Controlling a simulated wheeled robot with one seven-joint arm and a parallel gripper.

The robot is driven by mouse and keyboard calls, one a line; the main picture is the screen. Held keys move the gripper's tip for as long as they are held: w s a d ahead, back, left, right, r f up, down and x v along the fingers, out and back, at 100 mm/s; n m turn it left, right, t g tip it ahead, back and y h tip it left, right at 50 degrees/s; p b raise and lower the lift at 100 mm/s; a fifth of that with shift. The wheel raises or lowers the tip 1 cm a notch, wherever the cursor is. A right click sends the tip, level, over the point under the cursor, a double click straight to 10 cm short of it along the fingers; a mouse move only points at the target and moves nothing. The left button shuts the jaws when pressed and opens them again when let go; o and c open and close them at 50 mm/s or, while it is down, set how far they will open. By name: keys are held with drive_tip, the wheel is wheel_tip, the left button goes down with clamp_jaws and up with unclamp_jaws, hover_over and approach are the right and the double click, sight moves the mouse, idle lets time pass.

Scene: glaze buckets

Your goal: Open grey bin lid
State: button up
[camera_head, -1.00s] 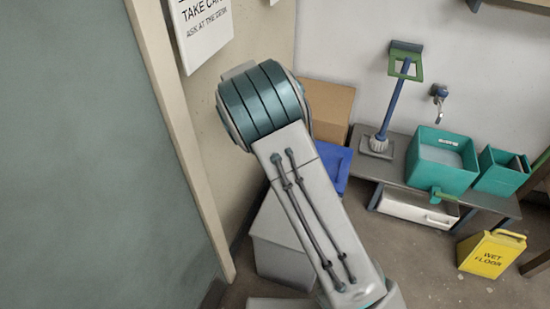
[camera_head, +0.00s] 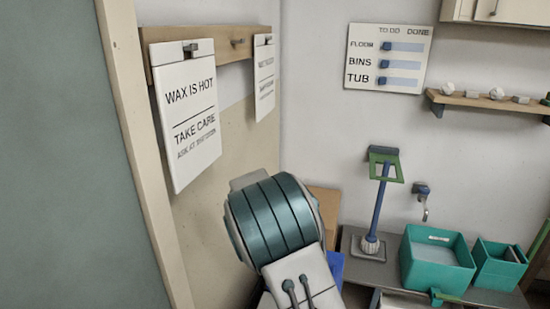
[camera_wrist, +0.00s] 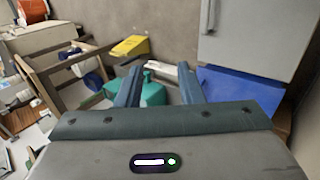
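In the wrist view, a light grey box-shaped body (camera_wrist: 255,38), which looks like the grey bin, stands at the upper right with a small dark handle-like part near its left edge. I cannot tell its lid apart from its body. A blue panel (camera_wrist: 240,90) lies just beside it. My gripper (camera_wrist: 160,76) is open, its two fingers apart with nothing held between them, to the left of the grey body. In the head view my arm hides the bin, and my gripper is out of sight.
A teal tub (camera_head: 436,259) and a smaller teal bucket (camera_head: 498,266) stand on a low bench (camera_head: 355,243) at the right. A cardboard box (camera_head: 327,211) is behind my arm. The wrist view shows a yellow sign (camera_wrist: 130,46).

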drive_tip(key=s+d+r+n+t+y+p, duration=0.1)
drive_tip(key=s+d+r+t+y+p, duration=0.1)
drive_tip(key=s+r, duration=0.7)
drive_tip(key=s+d+r+n+t+y+p, duration=0.2)
drive_tip(key=s+d+r+y+p, duration=0.3)
drive_tip(key=s+r, duration=0.4)
drive_tip(key=s+t, duration=0.1)
drive_tip(key=s, duration=0.3)
drive_tip(key=shift+d+p, duration=0.35)
drive_tip(key=shift+s+f, duration=0.1)
drive_tip(key=shift+s, duration=0.1)
clamp_jaws()
drive_tip(key=w+d+f+m+y+b, duration=0.3)
drive_tip(key=f+m+b, duration=0.35)
drive_tip(key=f, duration=0.75)
drive_tip(key=w+d+f+m+y+b, duration=0.25)
drive_tip(key=w+f+m+b, duration=0.45)
drive_tip(key=f, duration=0.8)
drive_tip(key=w+d+f+m+y+b, duration=0.25)
drive_tip(key=f+m+b, duration=0.45)
drive_tip(key=f, duration=0.7)
drive_tip(key=shift+m+h, duration=0.35)
drive_tip(key=shift+h, duration=0.05)
drive_tip(key=x, duration=0.3)
drive_tip(key=b+x, duration=0.1)
drive_tip(key=x, duration=0.5)
drive_tip(key=shift+w+a+f, duration=0.15)
drive_tip(key=shift+w+f, duration=0.15)
drive_tip(key=shift+w, duration=0.05)
